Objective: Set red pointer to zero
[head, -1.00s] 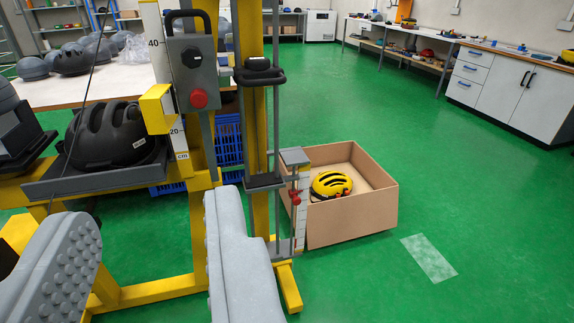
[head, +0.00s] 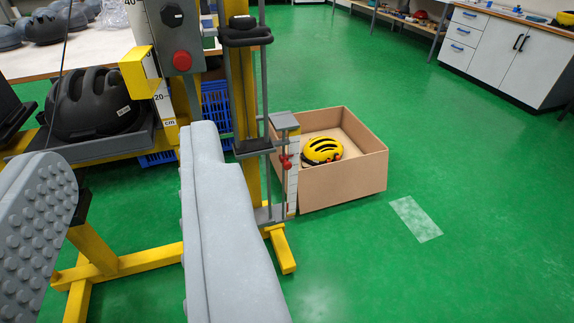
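The small red pointer (head: 286,162) sits on a thin upright rod at the right side of the drop tower. It is beside a narrow white scale (head: 293,185), in the upper part of that scale. The scale's marks are too small to read, so I cannot tell where zero is. My gripper (head: 124,146) is open, with one grey finger at the left edge and the other in the middle foreground. Nothing is between the fingers. The pointer is beyond the right finger and to its right, apart from it.
A cardboard box (head: 345,185) with a yellow helmet (head: 322,150) stands right behind the scale. The tower's yellow base (head: 282,250) juts out below. A black helmet (head: 95,103) rests on the carriage at left. A control box with a red button (head: 182,62) hangs above.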

